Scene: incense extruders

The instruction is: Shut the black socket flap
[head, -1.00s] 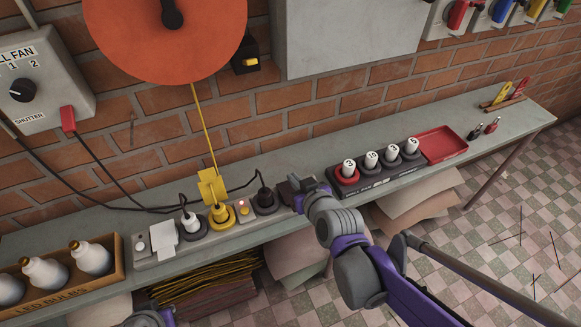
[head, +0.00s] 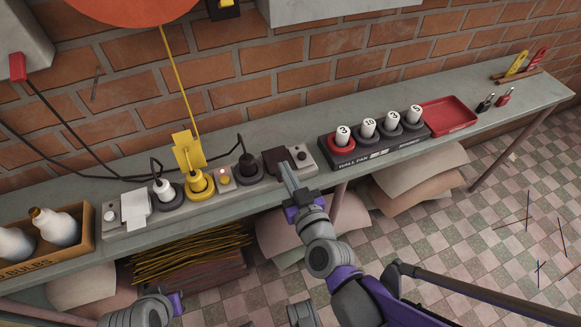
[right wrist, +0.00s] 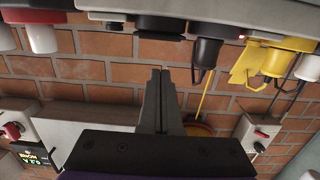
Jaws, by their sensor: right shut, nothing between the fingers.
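The black socket flap (head: 276,160) is a dark square plate on the grey socket strip (head: 258,184), right of the black plug (head: 248,165). How far it stands open is hard to tell. In the right wrist view, which looks upside down, the shut fingers (right wrist: 160,72) point toward a dark round socket with a thin dark plate (right wrist: 159,38). My left gripper (head: 172,303) shows only partly at the lower left; its jaws are unclear.
The yellow flap (head: 187,150) stands raised behind the yellow plug (head: 200,183). A white flap (head: 135,210) and white plug (head: 164,189) are left. A box of bulbs (head: 84,240), a rack of numbered pegs (head: 375,152) and a red tray (head: 448,118) share the bench.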

